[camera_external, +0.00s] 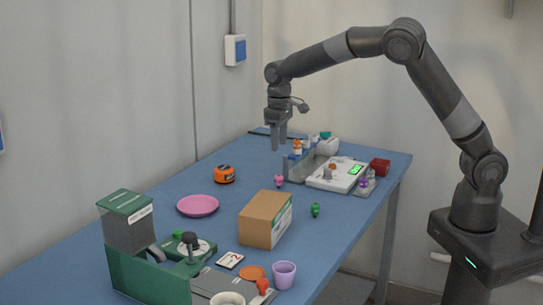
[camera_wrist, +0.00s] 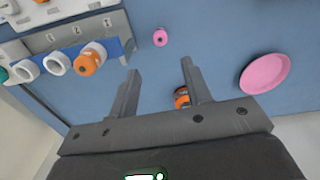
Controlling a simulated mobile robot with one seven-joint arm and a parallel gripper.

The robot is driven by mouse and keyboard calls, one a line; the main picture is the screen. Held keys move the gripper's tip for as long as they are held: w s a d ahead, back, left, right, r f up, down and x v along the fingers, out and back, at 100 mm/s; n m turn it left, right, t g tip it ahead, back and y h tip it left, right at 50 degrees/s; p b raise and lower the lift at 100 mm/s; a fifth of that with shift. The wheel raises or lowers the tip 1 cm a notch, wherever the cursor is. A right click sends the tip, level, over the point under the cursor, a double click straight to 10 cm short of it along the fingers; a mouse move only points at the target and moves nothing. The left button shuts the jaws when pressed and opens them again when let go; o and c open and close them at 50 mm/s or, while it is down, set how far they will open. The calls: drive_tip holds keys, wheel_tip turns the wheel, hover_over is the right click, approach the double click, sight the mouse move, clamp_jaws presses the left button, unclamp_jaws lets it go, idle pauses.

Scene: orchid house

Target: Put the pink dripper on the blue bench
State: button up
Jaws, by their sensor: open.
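The pink dripper (camera_external: 279,181) is a small pink piece on the blue bench (camera_external: 252,178), in front of a grey rack. In the wrist view the pink dripper (camera_wrist: 160,37) lies past the fingertips, near the top middle, with bare blue bench (camera_wrist: 212,30) around it. My gripper (camera_external: 279,146) hangs pointing down above the bench, higher than the dripper and apart from it. In the wrist view my gripper (camera_wrist: 160,67) has its fingers spread with nothing held between them.
A rack with orange-and-white pieces (camera_wrist: 87,60) stands beside the dripper. An orange-and-black object (camera_external: 224,174), a pink plate (camera_external: 198,206), a cardboard box (camera_external: 265,219) and a green piece (camera_external: 316,210) are on the bench. A scale (camera_external: 338,174) stands to the right.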

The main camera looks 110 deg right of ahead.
drive_tip(key=s+a+r+n+t, duration=0.1)
drive_tip(key=s+a+r, duration=0.2)
drive_tip(key=a+r, duration=0.35)
drive_tip(key=s+a+r+n+t, duration=0.1)
drive_tip(key=s+a+r, duration=0.15)
drive_tip(key=a, duration=0.75)
drive_tip(key=s+a+r+n+t, duration=0.1)
drive_tip(key=s+a+r+n, duration=0.1)
drive_tip(key=a+r, duration=0.45)
drive_tip(key=s+a+f+n+t, duration=0.2)
drive_tip(key=s+a+n, duration=0.2)
drive_tip(key=s+a, duration=1.2)
drive_tip(key=shift+s+t, duration=0.25)
drive_tip(key=shift+t, duration=0.05)
